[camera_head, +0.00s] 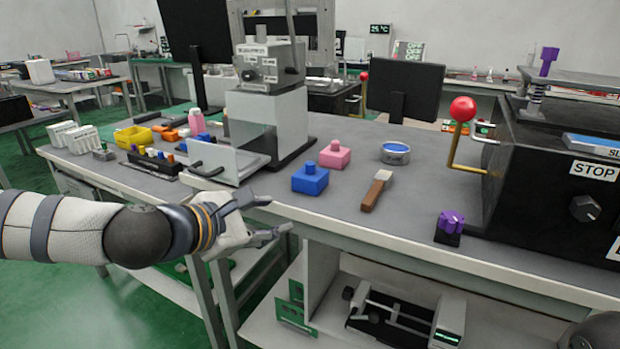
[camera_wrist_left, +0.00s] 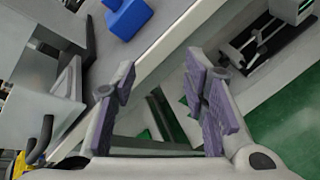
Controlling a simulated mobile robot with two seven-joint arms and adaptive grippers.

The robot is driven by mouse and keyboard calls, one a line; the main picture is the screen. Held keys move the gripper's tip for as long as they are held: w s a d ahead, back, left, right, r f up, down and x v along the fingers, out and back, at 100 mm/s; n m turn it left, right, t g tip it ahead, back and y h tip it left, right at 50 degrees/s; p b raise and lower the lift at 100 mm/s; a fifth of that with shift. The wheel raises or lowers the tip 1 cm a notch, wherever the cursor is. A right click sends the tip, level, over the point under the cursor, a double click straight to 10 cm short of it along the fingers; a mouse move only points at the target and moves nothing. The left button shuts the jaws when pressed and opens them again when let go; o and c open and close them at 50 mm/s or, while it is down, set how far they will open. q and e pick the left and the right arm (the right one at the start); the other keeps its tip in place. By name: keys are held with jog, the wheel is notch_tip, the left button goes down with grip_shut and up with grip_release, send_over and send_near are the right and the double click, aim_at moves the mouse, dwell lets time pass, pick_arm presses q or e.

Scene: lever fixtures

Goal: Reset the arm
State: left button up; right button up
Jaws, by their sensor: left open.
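My left gripper (camera_head: 272,218) is open and empty, in front of the grey table's front edge in the head view. In the left wrist view its two fingers (camera_wrist_left: 160,100) stand apart with nothing between them. A brass lever arm with a red ball (camera_head: 463,109) is on the left side of a black machine (camera_head: 560,185) at the right of the table. The lever stands upright, far to the right of my left gripper. The machine carries a STOP label and a black knob. My right gripper is not in view.
On the table (camera_head: 330,213) are a blue block (camera_head: 310,180), a pink block (camera_head: 335,155), a brush-like tool (camera_head: 376,190), a round tin (camera_head: 395,153) and a purple knob (camera_head: 450,226). A grey machine (camera_head: 270,110) stands behind my gripper. A shelf below holds a device (camera_head: 405,318).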

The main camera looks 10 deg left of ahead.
pick_arm(q)
jog(key=s+d+f+m+g+p, duration=0.1)
jog(key=s+d+f+m+g, duration=0.5)
jog(key=s+f, duration=0.65)
jog(key=s+d+f+m+g+p, duration=0.1)
jog(key=s+f+m+g+p, duration=0.15)
jog(key=s+f+m, duration=0.6)
jog(key=s+a+f+m+g+y, duration=0.1)
jog(key=s+a, duration=0.3)
jog(key=s, duration=0.4)
jog(key=s+a+f+m+g+y, duration=0.2)
jog(key=s+a+m+g, duration=0.1)
jog(key=s, duration=0.6)
jog(key=s+a+f+m+g+y, duration=0.1)
jog(key=s+a+m, duration=0.3)
jog(key=s, duration=0.5)
jog(key=shift+a+f+g+y+p, duration=0.4)
jog(key=shift+a+g, duration=0.05)
jog(key=shift+a, duration=0.1)
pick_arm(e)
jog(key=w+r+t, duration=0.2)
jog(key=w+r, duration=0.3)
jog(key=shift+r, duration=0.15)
